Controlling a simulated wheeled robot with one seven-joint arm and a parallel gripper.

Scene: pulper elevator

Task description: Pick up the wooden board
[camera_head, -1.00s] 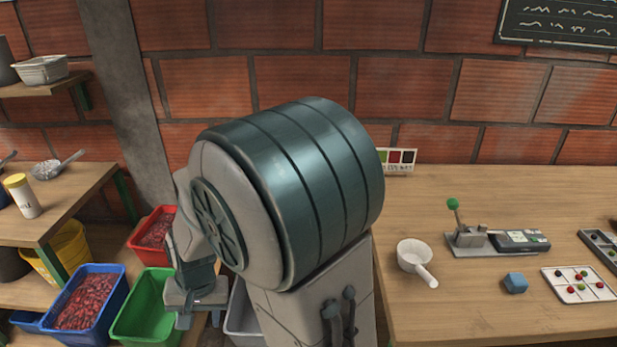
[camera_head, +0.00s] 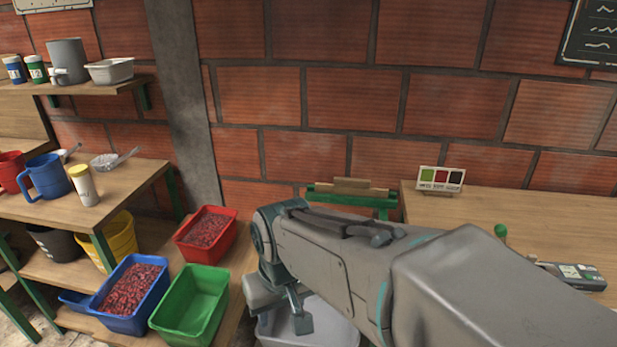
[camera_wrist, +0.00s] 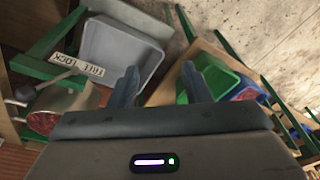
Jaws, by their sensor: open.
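A small light-brown wooden piece (camera_head: 352,186), which looks like a board, sits at the top of a green frame (camera_head: 375,200) against the brick wall in the head view. My arm hides what lies below it. I cannot pick out this piece for certain in the wrist view. My gripper (camera_head: 288,315) points down in front of the shelf, nearer and lower than the wooden piece and apart from it. In the wrist view my gripper (camera_wrist: 160,88) has its two fingers spread with nothing between them.
A grey bin (camera_wrist: 115,48) lies below my gripper. Green (camera_head: 190,305), red (camera_head: 208,235) and blue (camera_head: 130,295) bins stand on the left shelf. A wooden table (camera_head: 480,225) is at the right. In the wrist view a labelled bar (camera_wrist: 85,66) crosses beside the grey bin.

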